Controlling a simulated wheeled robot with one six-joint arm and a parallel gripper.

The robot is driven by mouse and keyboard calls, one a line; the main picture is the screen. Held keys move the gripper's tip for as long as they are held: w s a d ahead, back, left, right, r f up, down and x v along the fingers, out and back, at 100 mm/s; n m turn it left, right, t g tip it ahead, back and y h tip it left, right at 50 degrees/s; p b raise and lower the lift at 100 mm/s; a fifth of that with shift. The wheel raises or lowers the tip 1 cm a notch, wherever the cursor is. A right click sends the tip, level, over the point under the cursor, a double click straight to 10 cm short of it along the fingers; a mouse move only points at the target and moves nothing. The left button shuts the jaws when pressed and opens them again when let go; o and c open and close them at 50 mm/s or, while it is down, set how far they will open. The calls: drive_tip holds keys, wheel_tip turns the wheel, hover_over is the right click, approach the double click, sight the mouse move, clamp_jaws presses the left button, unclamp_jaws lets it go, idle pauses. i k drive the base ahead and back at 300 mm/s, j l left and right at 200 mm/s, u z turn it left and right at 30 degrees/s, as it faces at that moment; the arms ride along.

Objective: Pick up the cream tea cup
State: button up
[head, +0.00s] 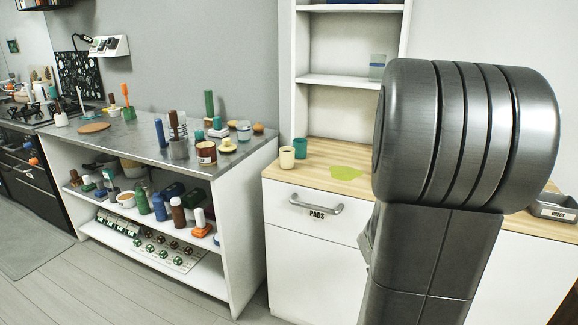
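A small cream cup (286,158) stands upright on the wooden top (318,171) of the white cabinet, near its left front edge. A teal cup (300,148) stands just behind it to the right; the two look very close, and I cannot tell whether they touch. My gripper is not in view. A large dark grey part of my arm fills the right of the picture and hides much of the cabinet top.
A flat yellow-green mat (345,173) lies right of the cups. A labelled grey bin (554,207) sits at the far right. Left stands a metal-topped shelf unit (88,144) crowded with bottles and jars. Open shelves (340,82) rise behind the cups. Floor (92,291) is clear.

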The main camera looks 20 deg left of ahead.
sight(287, 154)
drive_tip(key=i+j+u, duration=0.6)
drive_tip(key=j+u, duration=0.15)
drive_tip(key=i+j+u, duration=0.2)
drive_tip(key=i+u, duration=0.2)
